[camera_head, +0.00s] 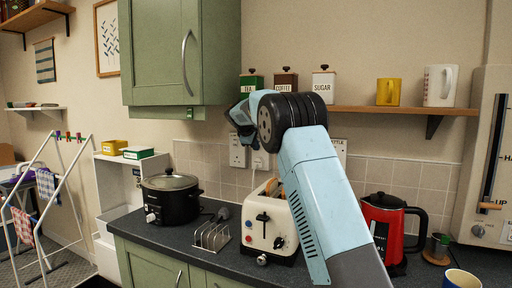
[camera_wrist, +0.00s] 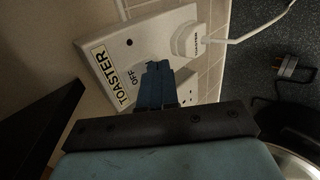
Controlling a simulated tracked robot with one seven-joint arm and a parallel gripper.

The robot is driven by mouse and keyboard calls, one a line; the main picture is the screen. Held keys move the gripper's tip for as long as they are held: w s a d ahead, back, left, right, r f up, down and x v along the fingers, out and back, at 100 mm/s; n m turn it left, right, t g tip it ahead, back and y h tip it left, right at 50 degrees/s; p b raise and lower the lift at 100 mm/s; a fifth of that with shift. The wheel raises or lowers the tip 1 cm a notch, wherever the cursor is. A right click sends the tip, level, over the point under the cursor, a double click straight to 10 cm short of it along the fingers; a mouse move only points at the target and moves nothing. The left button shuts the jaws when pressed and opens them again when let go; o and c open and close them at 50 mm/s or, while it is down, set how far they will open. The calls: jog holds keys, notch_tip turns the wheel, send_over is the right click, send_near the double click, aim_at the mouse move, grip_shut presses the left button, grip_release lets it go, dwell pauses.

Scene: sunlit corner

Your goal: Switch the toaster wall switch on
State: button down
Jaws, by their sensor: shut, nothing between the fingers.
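In the wrist view, a white socket plate (camera_wrist: 120,58) on the tiled wall bears a yellow "TOASTER" label and the word "OFF". A white plug (camera_wrist: 189,41) with its own label sits in it, its white cord running right. My gripper (camera_wrist: 157,66) is shut and empty, its blue fingertips overlapping the plate just beside "OFF". The switch rocker is hidden behind the fingers, and I cannot tell whether they touch it. In the head view, the cream toaster (camera_head: 258,225) stands on the counter below the sockets (camera_head: 238,151); my arm hides the gripper's tips.
A wooden shelf (camera_head: 410,109) with canisters and mugs runs above. A green cabinet (camera_head: 170,55) hangs left of my arm's end.

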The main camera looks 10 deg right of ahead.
jog(key=shift+d, duration=0.2)
jog(key=shift+a, duration=0.2)
dwell(0.3)
jog(key=shift+r, duration=0.8)
